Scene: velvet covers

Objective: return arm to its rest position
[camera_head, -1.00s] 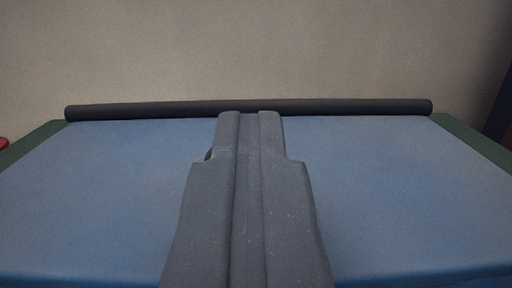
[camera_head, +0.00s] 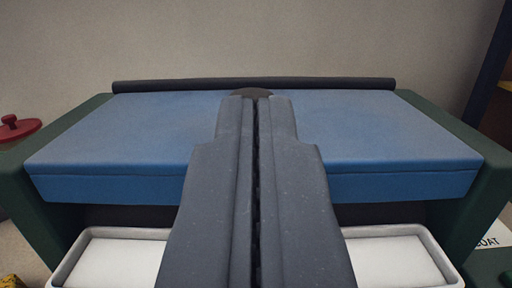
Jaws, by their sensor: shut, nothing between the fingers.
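My gripper (camera_head: 256,100) is in the middle of the view, its two grey fingers pointing away from the camera. The fingers lie side by side with only a thin dark seam between them, and they hold nothing. The gripper is in front of a large blue box-like surface (camera_head: 115,133) and hides its middle. A small dark rounded shape (camera_head: 257,92) shows just past the fingertips, partly hidden.
A dark roll (camera_head: 350,83) lies along the back edge. Green side walls (camera_head: 35,205) flank the blue surface. A white tray (camera_head: 110,232) lies below its front edge. A red knobbed lid (camera_head: 18,127) is at left. A sign (camera_head: 488,243) is at lower right.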

